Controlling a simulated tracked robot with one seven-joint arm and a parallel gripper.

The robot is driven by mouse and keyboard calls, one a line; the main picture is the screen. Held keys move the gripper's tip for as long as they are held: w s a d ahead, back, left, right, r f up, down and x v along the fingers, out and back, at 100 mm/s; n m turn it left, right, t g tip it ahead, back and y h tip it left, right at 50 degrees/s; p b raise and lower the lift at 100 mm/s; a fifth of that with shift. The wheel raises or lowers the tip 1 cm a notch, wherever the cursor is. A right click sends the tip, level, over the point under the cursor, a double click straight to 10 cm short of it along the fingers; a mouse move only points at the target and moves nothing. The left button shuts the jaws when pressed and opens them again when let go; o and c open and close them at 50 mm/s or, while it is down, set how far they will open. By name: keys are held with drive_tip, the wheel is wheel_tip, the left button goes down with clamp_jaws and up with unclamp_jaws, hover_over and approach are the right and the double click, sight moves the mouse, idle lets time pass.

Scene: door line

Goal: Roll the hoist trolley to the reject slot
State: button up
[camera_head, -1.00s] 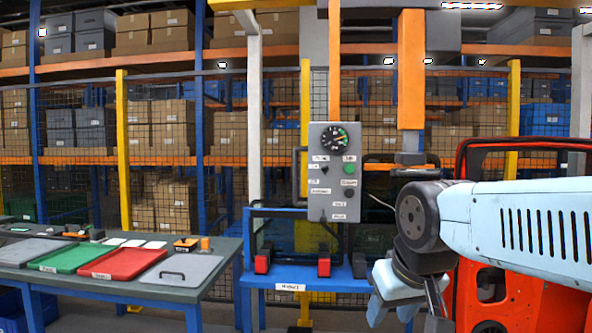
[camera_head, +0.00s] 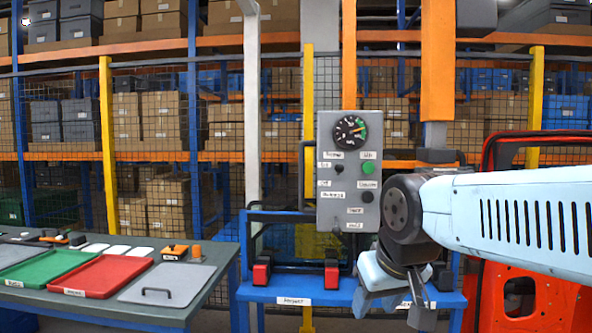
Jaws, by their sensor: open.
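A grey control box (camera_head: 350,172) with a dial, a green button and several labelled switches hangs at the centre. Orange uprights (camera_head: 438,62) stand above and behind it. I cannot tell which part is the hoist trolley. A blue stand (camera_head: 262,292) below the box carries a white label (camera_head: 293,301) that seems to read "Reject", with a red-and-black block at each side of a slot. My gripper (camera_head: 395,308) hangs at the end of my light-blue arm, in front of the stand's right side. It points down and looks empty; its fingers are open.
A bench (camera_head: 215,262) at the left holds a green tray (camera_head: 45,268), a red tray (camera_head: 105,278) and a grey lid with a handle (camera_head: 165,284). An orange-red door panel (camera_head: 540,295) stands at the right. A mesh fence and shelves with boxes close off the back.

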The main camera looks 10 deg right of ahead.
drive_tip(key=m+t+h, duration=0.1)
drive_tip(key=t+h, duration=0.1)
drive_tip(key=t, duration=1)
approach(302, 169)
drive_tip(key=w, duration=0.3)
drive_tip(key=w+d, duration=0.1)
drive_tip(key=w, duration=0.7)
drive_tip(key=shift+d+f, duration=0.1)
drive_tip(key=shift+d, duration=0.1)
clamp_jaws()
